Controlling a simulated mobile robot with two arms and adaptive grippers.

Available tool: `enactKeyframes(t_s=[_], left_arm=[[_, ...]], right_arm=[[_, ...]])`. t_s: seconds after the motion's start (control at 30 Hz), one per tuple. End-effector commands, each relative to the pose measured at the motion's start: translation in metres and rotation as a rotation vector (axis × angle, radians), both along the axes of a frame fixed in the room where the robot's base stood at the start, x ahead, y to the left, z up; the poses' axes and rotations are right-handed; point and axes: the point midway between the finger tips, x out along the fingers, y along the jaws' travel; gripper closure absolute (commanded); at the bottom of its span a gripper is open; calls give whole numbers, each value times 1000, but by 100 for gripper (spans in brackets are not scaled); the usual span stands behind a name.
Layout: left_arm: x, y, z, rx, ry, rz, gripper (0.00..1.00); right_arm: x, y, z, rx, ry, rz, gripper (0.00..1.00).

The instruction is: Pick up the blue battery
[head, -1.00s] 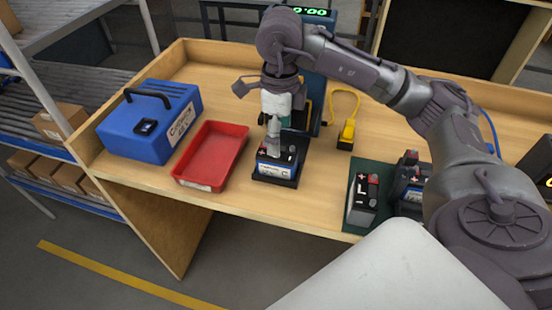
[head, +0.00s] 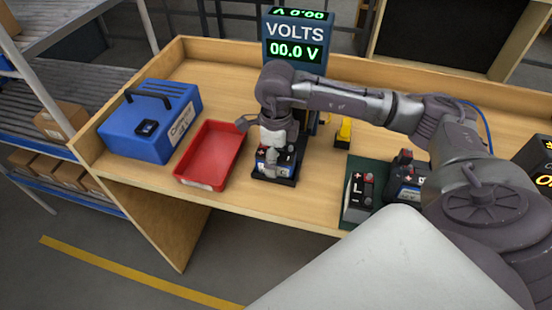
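The blue battery (head: 288,166), with a white label on its front, sits on a black stand (head: 285,181) in the middle of the bench. My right gripper (head: 272,152) points down right at the battery's top and hides part of it. The fingers overlap the battery in this view, and I cannot tell whether they are closed on it. My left gripper is not in view.
A red tray (head: 203,183) and a blue case (head: 150,120) stand to the left. A voltmeter (head: 295,42) reading 00.0 V stands behind my arm. Dark batteries (head: 360,188) stand on a green mat (head: 346,212) to the right, near a yellow plug (head: 343,133).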

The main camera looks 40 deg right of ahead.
Motion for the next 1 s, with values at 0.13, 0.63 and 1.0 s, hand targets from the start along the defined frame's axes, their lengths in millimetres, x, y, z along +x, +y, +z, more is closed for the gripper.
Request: enactKeyframes(t_s=[0.13,0.63,1.0], left_arm=[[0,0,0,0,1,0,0],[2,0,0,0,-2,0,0],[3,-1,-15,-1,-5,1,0]], right_arm=[[0,0,0,0,0,0,44],[0,0,1,0,-1,0,94],[2,0,32,1,-8,0,94]])
